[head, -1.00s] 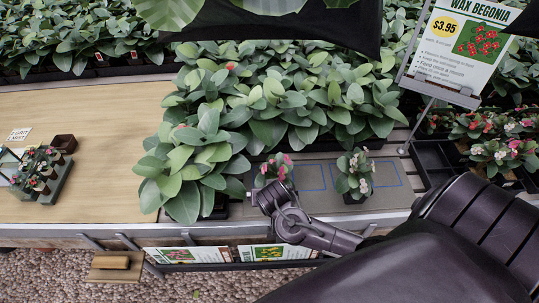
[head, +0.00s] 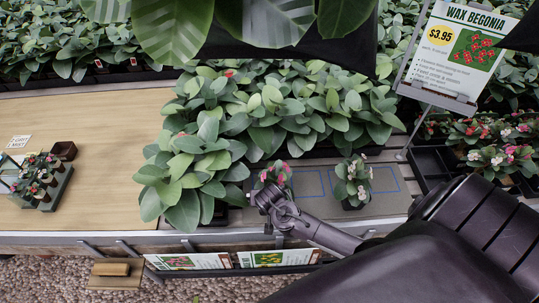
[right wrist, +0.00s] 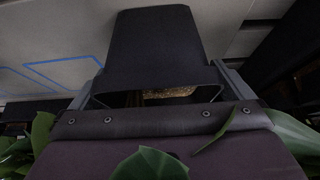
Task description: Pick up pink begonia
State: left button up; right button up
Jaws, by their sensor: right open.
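The pink begonia (head: 275,172) has bright pink blooms and green leaves. In the head view it stands at the table's front, right of large leafy plants. My right gripper (head: 261,196) is at its front and hides its pot and lower leaves. In the right wrist view a dark pot (right wrist: 158,45), seemingly the begonia's, lies between the fingers of my open right gripper (right wrist: 162,78). Leaves hang at the lower edge of that view. Contact with the pot cannot be told. My left gripper is not in view.
A second begonia (head: 353,182) with pale and pink blooms stands to the right on the grey mat (head: 382,208) with blue outlines. Dense leafy plants (head: 190,180) crowd the left. A price sign (head: 468,45) stands back right. The wooden tabletop (head: 90,150) is largely clear.

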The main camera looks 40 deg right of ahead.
jog(key=c, duration=1.2)
jog(key=shift+r, duration=0.2)
